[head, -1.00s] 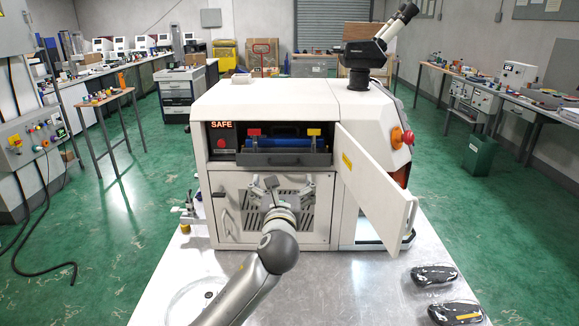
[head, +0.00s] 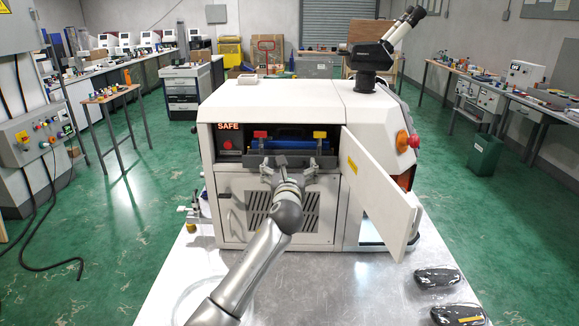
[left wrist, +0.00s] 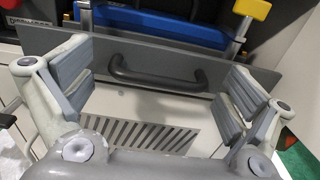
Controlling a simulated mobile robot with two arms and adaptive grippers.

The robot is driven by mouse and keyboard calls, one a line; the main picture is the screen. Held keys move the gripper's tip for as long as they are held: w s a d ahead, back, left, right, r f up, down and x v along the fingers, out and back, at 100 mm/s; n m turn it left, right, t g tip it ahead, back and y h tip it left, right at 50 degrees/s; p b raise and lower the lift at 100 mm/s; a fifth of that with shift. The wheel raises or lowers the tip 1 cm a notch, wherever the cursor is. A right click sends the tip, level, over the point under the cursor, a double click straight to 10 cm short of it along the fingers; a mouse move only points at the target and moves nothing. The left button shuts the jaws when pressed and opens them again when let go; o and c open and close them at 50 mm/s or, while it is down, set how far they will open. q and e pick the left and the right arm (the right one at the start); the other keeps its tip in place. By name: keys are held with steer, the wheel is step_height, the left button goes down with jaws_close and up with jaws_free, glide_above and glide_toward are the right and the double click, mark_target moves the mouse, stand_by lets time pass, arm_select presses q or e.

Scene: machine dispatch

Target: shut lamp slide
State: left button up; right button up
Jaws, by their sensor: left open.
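The lamp slide (head: 328,162) is a dark grey drawer front low in the machine's open bay, partly hidden behind my gripper. It stands out from the bay, with a blue lamp body (head: 285,144) visible above it. In the left wrist view, the slide front (left wrist: 150,48) carries a dark bar handle (left wrist: 155,77). My left gripper (head: 289,163) is open in front of the slide. In the left wrist view, its pads (left wrist: 158,82) stand wide on either side of the handle, with nothing between them. My right gripper is not in view.
The white machine (head: 270,100) has a side door (head: 382,190) swung open to the right of the bay. A red tag (head: 260,134) and a yellow tag (head: 319,135) stand above the slide. Two dark objects lie at the metal table's (head: 330,285) right front.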

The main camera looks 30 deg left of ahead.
arm_select(q)
jaws_close()
stand_by(0.8)
